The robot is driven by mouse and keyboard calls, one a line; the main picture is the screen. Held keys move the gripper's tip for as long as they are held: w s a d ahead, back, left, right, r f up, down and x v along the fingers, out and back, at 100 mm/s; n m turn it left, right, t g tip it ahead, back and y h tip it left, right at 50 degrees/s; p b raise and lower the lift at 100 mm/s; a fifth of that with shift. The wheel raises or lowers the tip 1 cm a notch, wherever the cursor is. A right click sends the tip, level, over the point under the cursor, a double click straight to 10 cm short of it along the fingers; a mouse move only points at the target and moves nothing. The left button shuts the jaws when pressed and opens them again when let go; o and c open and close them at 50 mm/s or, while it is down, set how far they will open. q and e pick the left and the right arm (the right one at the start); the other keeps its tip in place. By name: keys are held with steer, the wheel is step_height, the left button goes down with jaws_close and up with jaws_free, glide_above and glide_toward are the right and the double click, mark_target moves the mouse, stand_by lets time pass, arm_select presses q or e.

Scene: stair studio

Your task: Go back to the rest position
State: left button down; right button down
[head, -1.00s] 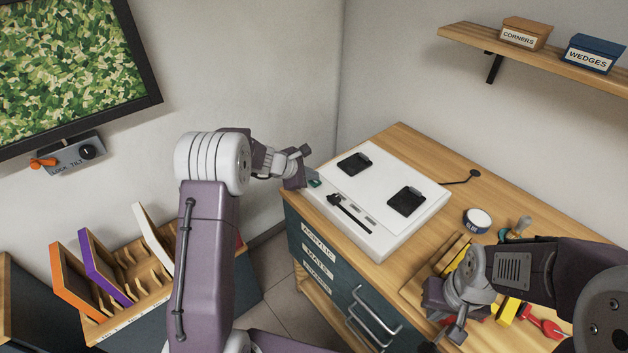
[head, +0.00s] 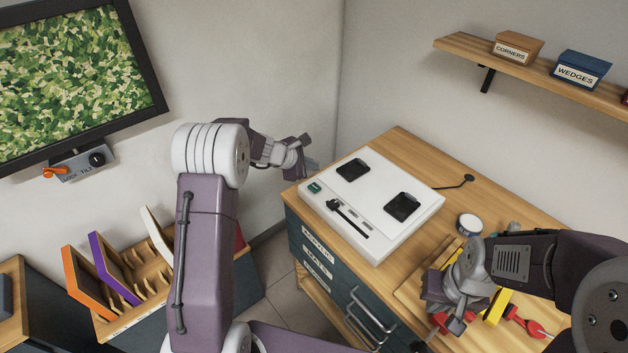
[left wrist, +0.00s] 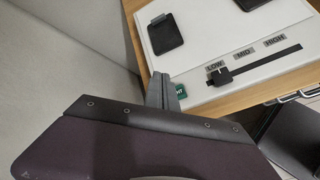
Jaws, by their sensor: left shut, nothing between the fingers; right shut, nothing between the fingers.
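My left gripper (head: 304,155) is shut and empty, raised beside the far left corner of the white light box, apart from it in the head view. Its fingers also show in the left wrist view (left wrist: 163,92), close to the green switch in the picture. My right gripper (head: 446,332) is shut and empty, low over the near part of the wooden workbench, in front of the tools there. The white light box (head: 350,218) lies on the bench with two black clips, a slider and a green switch (head: 315,187). The slider knob (left wrist: 221,76) stands under the LOW label.
The workbench (head: 400,145) has a tape roll (head: 469,224), a wooden tray with yellow and red tools, and a thin black stalk. A rack (head: 130,300) of coloured frames stands lower left. A framed screen (head: 70,80) hangs on the left wall, a shelf (head: 530,70) on the right.

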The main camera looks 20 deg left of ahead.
stand_by(0.4)
arm_select(q)
steer(key=s+d+r+m, duration=0.2)
steer(key=d+r, duration=0.3)
steer(key=r, duration=0.1)
steer(key=s+d+m+g, duration=0.2)
steer(key=s+m, duration=0.1)
steer(key=s, duration=0.4)
steer(key=s+a+f+m+g+y, duration=0.1)
steer(key=s+a+f+m, duration=0.1)
steer(key=s+m, duration=0.3)
steer(key=s+a+f+m+g+y, duration=0.2)
steer(key=s+f+m, duration=0.2)
steer(key=s, duration=0.6)
steer(key=s+a+f+m+g+y, duration=0.1)
steer(key=s+a+f+m, duration=0.1)
steer(key=s+m, duration=0.4)
steer(key=s+f, duration=0.1)
steer(key=s, duration=0.1)
steer(key=shift+s+a+m+g, duration=0.3)
steer(key=shift+m+g, duration=0.1)
